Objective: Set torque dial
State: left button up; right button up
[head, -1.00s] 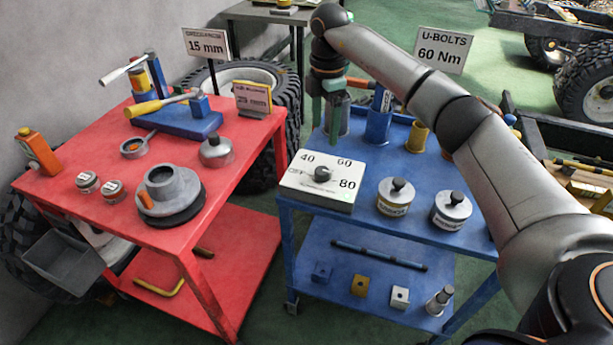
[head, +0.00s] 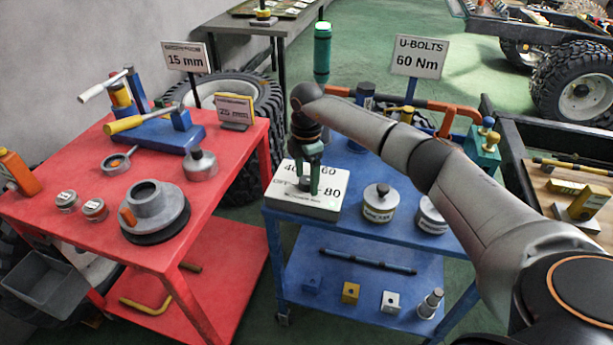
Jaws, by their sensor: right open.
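The torque dial box (head: 308,207) is a white block on the near left corner of the blue cart (head: 350,226). It carries the numbers 40, 60 and 80. My right gripper (head: 308,188) is open and points down over the box, with its green fingers around the place of the dark knob. The fingers hide the knob, so I cannot tell whether they touch it or where it points. A sign (head: 418,57) behind the cart reads "U-BOLTS 60 Nm". My left gripper does not show.
Two lidded tins (head: 380,208) stand right of the box. Behind my right arm are an orange-handled tool (head: 455,110) and a teal block (head: 482,150). A green cylinder (head: 322,55) stands at the back. The red cart (head: 225,165) with several parts is at left.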

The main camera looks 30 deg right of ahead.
grip_shut()
dwell(0.7)
